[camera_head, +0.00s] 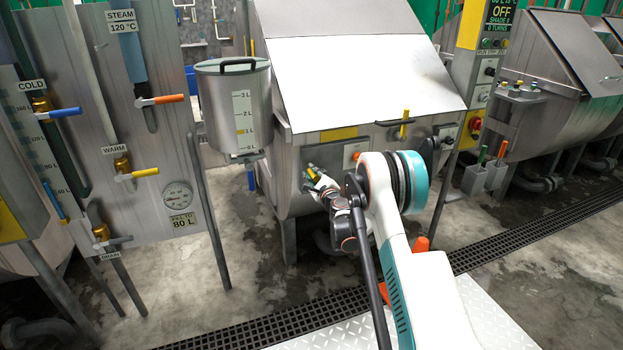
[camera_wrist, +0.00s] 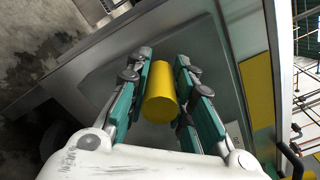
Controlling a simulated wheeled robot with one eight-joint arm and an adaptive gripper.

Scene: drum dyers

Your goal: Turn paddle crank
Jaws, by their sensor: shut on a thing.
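In the wrist view a yellow cylindrical grip (camera_wrist: 160,100) stands between the two fingers of my gripper (camera_wrist: 161,78), which is shut on it. It looks like the handle of the paddle crank; its arm and pivot are hidden. In the head view my gripper (camera_head: 318,182) is low at the front of the steel drum dyer (camera_head: 298,205), left of its middle. A small bit of yellow grip (camera_head: 311,172) shows there, and my arm hides what lies to the right.
A yellow upright handle (camera_head: 404,116) stands on the dyer's front, right of my gripper. A steel measuring tank (camera_head: 234,110) hangs left. A valve panel (camera_head: 150,215) is further left. A control post (camera_head: 468,85) stands right. A floor grate (camera_head: 540,233) crosses in front.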

